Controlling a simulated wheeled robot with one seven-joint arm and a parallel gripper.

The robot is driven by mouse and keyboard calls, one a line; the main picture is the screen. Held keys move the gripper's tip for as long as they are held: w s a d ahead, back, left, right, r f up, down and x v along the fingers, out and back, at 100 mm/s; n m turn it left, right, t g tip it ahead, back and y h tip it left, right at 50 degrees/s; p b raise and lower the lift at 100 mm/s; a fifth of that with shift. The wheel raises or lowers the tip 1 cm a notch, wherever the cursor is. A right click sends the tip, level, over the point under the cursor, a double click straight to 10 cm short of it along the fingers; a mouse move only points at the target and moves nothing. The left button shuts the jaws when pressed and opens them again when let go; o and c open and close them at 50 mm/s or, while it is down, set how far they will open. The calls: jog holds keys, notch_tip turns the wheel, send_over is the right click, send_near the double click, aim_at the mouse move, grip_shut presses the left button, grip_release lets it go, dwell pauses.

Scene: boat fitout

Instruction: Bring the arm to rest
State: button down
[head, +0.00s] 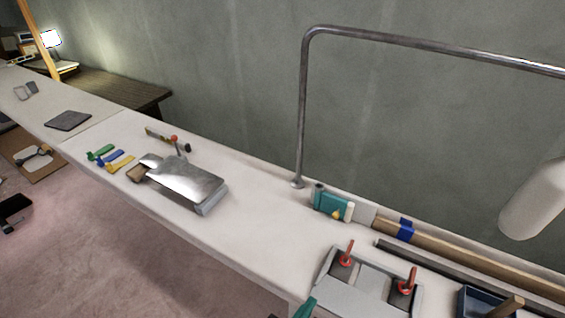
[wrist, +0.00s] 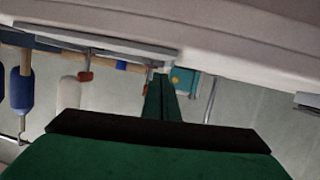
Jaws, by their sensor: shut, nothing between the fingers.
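My gripper (wrist: 160,92) shows in the wrist view, with its green body and dark crossbar at the bottom. Its two narrow fingers are together, with nothing between them. The wrist view looks upside down, with the pale bench edge (wrist: 250,38) across the top, apart from the fingertips in the picture. In the head view most of my arm is out of frame. A small green piece (head: 305,308) shows at the bottom edge; I cannot tell whether it is my gripper.
The long white bench (head: 255,235) carries a metal box (head: 185,182), coloured clamps (head: 112,158), a teal item (head: 328,202), a grey fixture with red handles (head: 375,290) and a blue tray (head: 475,303). A metal rail (head: 302,110) rises behind. A white cylinder (head: 535,200) hangs at right.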

jog(key=s+a+f+n+t+y, duration=0.1)
jog(key=s+a+n+y, duration=0.25)
jog(key=s, duration=0.35)
jog(key=s+a+f+n+y, duration=0.2)
jog(key=s+a+y, duration=0.2)
jog(key=s, duration=0.2)
jog(key=s+r+t, duration=0.2)
jog(key=s+r, duration=0.8)
jog(key=r, duration=0.1)
jog(key=shift+s+r+n+t+y, duration=0.2)
jog(key=shift+r+n+t+y, duration=0.2)
jog(key=shift+n+y, duration=0.05)
jog(key=shift+w, duration=0.1)
